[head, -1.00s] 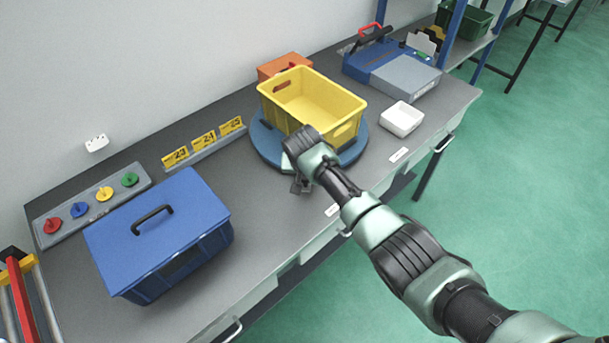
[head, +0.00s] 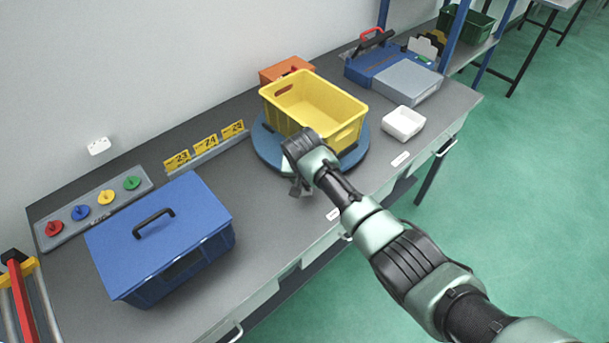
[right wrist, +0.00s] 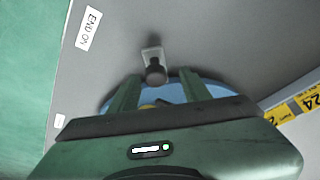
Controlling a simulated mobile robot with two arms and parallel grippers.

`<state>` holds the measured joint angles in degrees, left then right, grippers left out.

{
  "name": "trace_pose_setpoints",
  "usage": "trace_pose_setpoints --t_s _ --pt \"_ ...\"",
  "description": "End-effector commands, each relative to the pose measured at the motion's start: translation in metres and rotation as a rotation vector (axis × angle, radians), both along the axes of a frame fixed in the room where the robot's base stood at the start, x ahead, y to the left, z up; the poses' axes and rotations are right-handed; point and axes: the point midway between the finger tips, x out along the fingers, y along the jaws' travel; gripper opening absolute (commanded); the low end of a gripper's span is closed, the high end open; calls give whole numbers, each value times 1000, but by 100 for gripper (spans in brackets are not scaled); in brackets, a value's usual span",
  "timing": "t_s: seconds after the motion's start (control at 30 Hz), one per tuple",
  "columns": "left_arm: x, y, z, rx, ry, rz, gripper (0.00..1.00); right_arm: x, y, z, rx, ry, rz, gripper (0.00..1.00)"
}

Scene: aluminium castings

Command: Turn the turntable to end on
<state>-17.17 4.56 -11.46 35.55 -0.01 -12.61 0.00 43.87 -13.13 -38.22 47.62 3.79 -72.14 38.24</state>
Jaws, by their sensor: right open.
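The blue round turntable (head: 264,150) lies on the grey bench and bears a yellow crate (head: 335,107). In the right wrist view, the turntable's blue rim (right wrist: 170,94) shows behind my fingers. A dark knob on a pale tab (right wrist: 153,70) shows at the gap between the fingertips; I cannot tell whether they touch it. A white label reading "END ON" (right wrist: 88,28) lies on the bench. My left gripper is not in view.
A blue lidded box (head: 160,230), number signs (head: 205,142) and a panel of coloured knobs (head: 93,205) stand left. Bench is bare between box and turntable.

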Motion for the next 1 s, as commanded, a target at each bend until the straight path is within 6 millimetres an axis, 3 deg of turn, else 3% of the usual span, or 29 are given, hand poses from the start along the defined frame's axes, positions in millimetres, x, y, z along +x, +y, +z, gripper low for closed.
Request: trace_pose_setpoints --t_s 0.5,1.0 --pt "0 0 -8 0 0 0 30 -26 3 63 3 -3 2 48" --pt "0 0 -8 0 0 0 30 -28 3 68 1 -1 2 48"
